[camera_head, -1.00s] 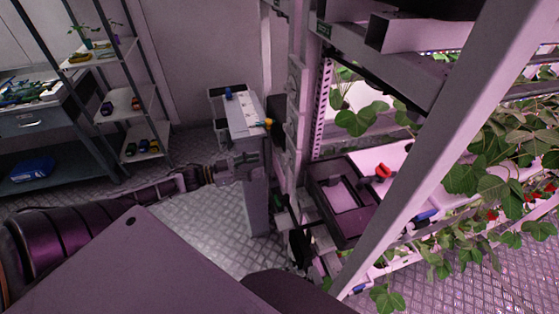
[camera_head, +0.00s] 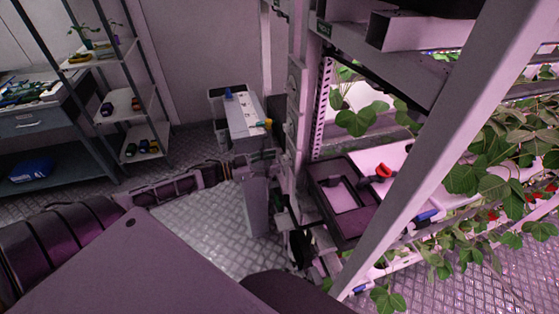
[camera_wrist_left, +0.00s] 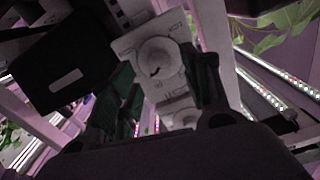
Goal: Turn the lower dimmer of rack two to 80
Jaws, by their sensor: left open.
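In the left wrist view a pale round dimmer knob (camera_wrist_left: 160,57) with a dark mark sits on a light panel (camera_wrist_left: 128,42). My right gripper is not in view.
A black box (camera_wrist_left: 58,65) is close by at the left of the wrist view. In the head view, a small white-topped stand (camera_head: 243,115) is behind my gripper. A dark tray (camera_head: 326,174) and leafy plants (camera_head: 490,160) are on the right, shelves (camera_head: 125,105) on the left.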

